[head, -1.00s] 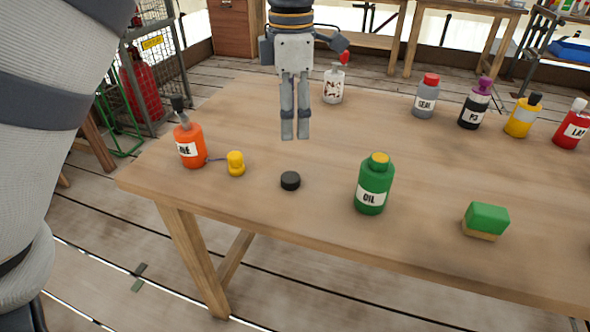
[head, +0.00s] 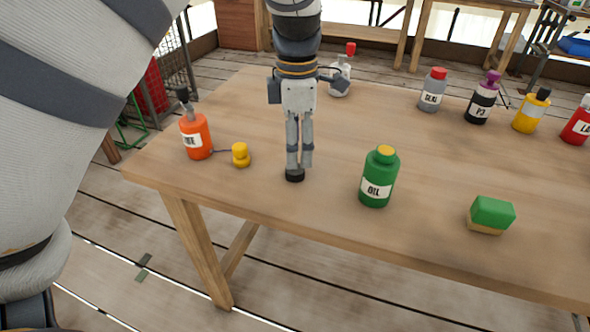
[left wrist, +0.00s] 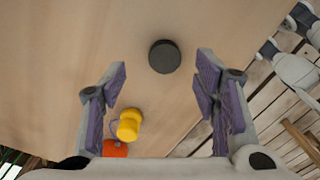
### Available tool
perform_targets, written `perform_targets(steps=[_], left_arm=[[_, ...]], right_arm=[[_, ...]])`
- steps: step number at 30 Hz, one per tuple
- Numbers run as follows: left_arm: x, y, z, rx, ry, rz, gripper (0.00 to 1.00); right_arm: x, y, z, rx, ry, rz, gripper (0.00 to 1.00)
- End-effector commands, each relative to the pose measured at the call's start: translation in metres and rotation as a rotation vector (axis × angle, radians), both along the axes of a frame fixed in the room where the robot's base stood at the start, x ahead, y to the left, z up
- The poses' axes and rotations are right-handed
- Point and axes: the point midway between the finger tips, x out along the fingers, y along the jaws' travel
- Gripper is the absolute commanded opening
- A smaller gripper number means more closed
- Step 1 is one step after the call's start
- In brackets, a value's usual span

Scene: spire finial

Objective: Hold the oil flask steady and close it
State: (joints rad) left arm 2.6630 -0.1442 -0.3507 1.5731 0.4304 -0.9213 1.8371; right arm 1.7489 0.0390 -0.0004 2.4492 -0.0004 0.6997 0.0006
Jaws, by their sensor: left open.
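The green oil flask (head: 378,180) stands upright on the table, right of my left gripper, with a yellow top and no black cap on it. A round black cap (head: 294,176) lies on the table near its front edge. My left gripper (head: 298,162) points down just over the cap, apart from the flask. In the left wrist view my left gripper (left wrist: 162,72) is open, and the cap (left wrist: 164,56) shows between the lines of its fingertips, with nothing held. Grey robot parts at that view's upper right may be my right gripper, cut by the edge.
An orange bottle (head: 196,137) and a small yellow piece (head: 241,155) stand left of the cap. A green block (head: 491,214) lies to the right. Several labelled bottles, including a grey one (head: 432,92), line the back right. The table between cap and flask is clear.

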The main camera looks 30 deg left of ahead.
Motion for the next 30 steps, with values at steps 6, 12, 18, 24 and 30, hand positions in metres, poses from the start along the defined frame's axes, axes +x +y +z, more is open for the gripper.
perform_targets(steps=[6,12,18,24,30], left_arm=[[-0.007,-0.002,-0.037,-0.001,0.004,0.0,0.56],[-0.006,-0.002,-0.045,-0.001,0.001,0.0,0.56],[-0.006,-0.002,-0.044,-0.001,0.001,0.0,0.56],[-0.006,-0.002,-0.044,-0.001,0.001,0.0,0.21],[-0.006,-0.002,-0.044,-0.001,0.001,0.0,0.2]], right_arm=[[0.0,0.0,0.0,0.0,-0.001,0.0,0.7],[0.0,0.0,0.0,0.0,0.001,0.0,0.7],[0.0,0.0,0.0,0.0,0.0,0.0,0.7],[0.0,0.0,0.0,0.0,0.0,0.0,0.7],[0.0,0.0,0.0,0.0,0.0,0.0,0.7]])
